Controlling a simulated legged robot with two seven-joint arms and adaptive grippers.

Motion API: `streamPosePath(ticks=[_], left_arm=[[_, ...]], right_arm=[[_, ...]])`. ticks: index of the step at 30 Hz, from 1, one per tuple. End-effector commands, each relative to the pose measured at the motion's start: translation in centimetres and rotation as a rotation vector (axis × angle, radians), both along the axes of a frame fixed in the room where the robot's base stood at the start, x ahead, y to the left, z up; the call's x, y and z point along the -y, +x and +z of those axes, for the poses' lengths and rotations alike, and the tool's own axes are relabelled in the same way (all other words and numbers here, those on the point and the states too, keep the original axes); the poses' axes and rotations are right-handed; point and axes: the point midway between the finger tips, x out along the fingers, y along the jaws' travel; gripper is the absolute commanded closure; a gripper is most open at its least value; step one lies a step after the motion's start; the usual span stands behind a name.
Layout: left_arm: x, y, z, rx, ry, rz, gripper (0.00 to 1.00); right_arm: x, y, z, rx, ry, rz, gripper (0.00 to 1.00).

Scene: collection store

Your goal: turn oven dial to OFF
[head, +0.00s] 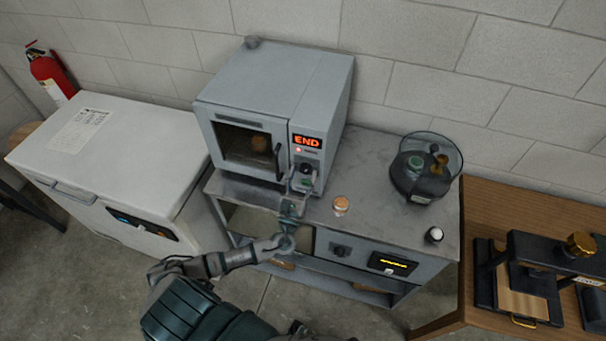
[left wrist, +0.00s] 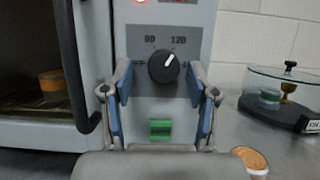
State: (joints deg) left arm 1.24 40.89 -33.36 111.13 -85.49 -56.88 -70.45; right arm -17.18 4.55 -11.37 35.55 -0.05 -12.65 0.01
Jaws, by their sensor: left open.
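The grey oven (head: 255,95) stands on a metal bench, and its display reads END in red. Its black dial (left wrist: 164,67) is on the front panel, with its white mark pointing up and right, towards 120. The numbers 80 and 120 show above it; the marking at left is partly hidden by a finger. My left gripper (head: 304,180) is open in front of the panel. A green button (left wrist: 160,129) sits below the dial. My right gripper is out of view.
A white chest (head: 120,140) stands at left. A wooden table (head: 520,210) with a black press is at right.

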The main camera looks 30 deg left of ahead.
Motion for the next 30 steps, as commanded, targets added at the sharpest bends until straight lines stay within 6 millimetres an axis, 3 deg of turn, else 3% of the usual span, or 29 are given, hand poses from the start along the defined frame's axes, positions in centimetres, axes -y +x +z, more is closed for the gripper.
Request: streamPosePath(ticks=[7, 14, 30], left_arm=[[0.36, 0.05, 0.08, 0.001, 0.002, -0.001, 0.41], [0.46, 0.06, 0.13, 0.000, 0.003, -0.001, 0.99], [0.19, 0.06, 0.08, 0.003, -0.006, 0.000, 1.00]], right_arm=[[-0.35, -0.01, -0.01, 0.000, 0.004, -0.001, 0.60], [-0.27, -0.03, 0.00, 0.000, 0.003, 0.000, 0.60], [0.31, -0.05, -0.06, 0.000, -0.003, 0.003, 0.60]])
